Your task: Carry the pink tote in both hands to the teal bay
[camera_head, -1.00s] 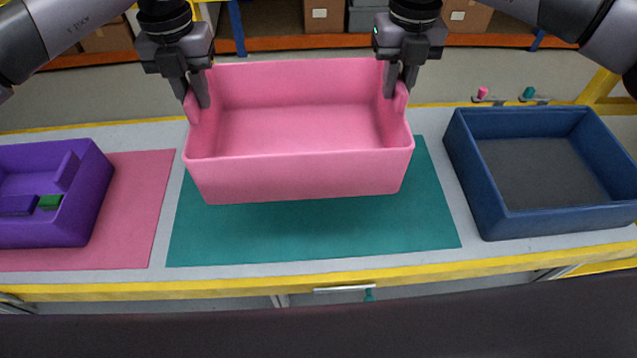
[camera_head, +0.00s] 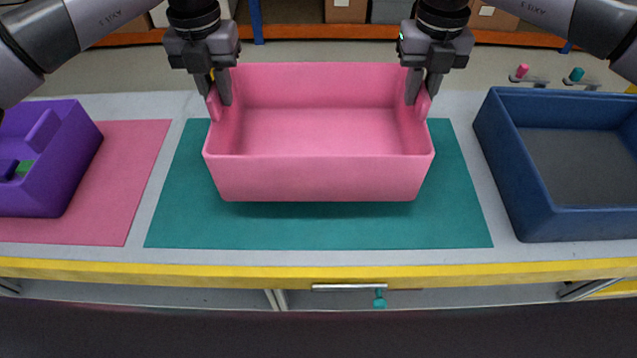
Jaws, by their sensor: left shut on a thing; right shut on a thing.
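The pink tote (camera_head: 320,178) is empty and roughly level over the teal bay (camera_head: 190,215), a flat teal mat on the table. A dark shadow lies under its front edge, and I cannot tell whether it touches the mat. My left gripper (camera_head: 219,98) is shut on the tote's left end wall. My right gripper (camera_head: 419,98) is shut on its right end wall. The tote hides the middle of the mat.
A purple tote (camera_head: 35,190) with small items stands on a pink mat (camera_head: 120,195) at left. An empty blue tote (camera_head: 560,225) stands at right. Teal mat shows free on both sides of the pink tote. The yellow table edge (camera_head: 320,274) runs along the front.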

